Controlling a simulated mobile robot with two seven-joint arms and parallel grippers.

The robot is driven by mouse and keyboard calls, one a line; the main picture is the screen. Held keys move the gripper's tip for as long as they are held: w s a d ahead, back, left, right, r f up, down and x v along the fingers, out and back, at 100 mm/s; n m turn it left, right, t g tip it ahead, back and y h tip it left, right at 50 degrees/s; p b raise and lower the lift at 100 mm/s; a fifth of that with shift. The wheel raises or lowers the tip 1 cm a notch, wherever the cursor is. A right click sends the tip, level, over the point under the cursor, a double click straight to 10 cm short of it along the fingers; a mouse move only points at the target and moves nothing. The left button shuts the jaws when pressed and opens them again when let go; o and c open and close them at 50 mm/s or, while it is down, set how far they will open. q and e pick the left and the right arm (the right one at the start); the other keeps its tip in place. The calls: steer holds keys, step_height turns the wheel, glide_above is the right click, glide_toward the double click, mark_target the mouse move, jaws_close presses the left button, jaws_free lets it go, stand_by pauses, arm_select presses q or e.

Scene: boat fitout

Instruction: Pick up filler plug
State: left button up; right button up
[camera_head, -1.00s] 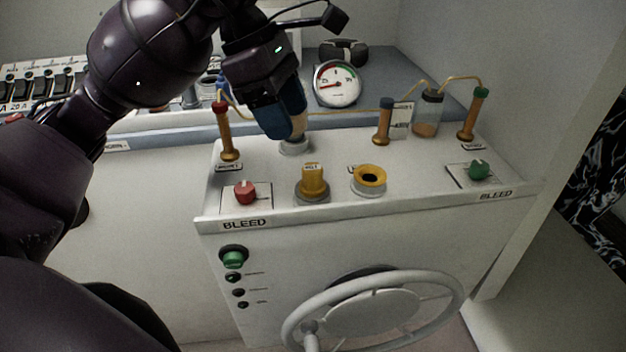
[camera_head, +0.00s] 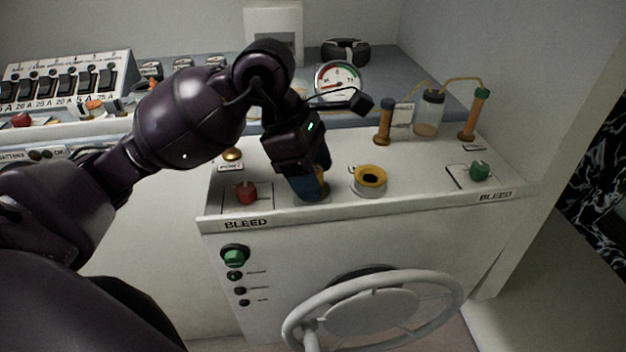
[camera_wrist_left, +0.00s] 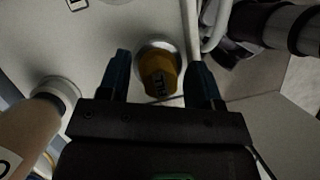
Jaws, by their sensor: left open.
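The yellow filler plug (camera_wrist_left: 160,72) sits in a round grey collar on the white console top. In the wrist view it lies between the two fingers of my left gripper (camera_wrist_left: 160,75), with some space on each side. In the head view the gripper (camera_head: 312,190) is right over the plug and hides most of it; a sliver of yellow shows beside a finger. The gripper is open, pointing down. I cannot tell whether a finger touches the plug. My right gripper is not in view.
A yellow-ringed opening (camera_head: 369,180) is just right of the plug. A red knob (camera_head: 246,193) is to the left and a green knob (camera_head: 479,171) far right. A steering wheel (camera_head: 372,308) juts out below. A tan bottle-like part (camera_wrist_left: 25,125) stands near the gripper.

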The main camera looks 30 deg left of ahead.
arm_select(q)
steer(key=shift+c, duration=1.2)
steer(key=c, duration=0.5)
steer(key=shift+r, duration=0.5)
steer(key=shift+c, duration=0.2)
step_height(320, 180, up, 19)
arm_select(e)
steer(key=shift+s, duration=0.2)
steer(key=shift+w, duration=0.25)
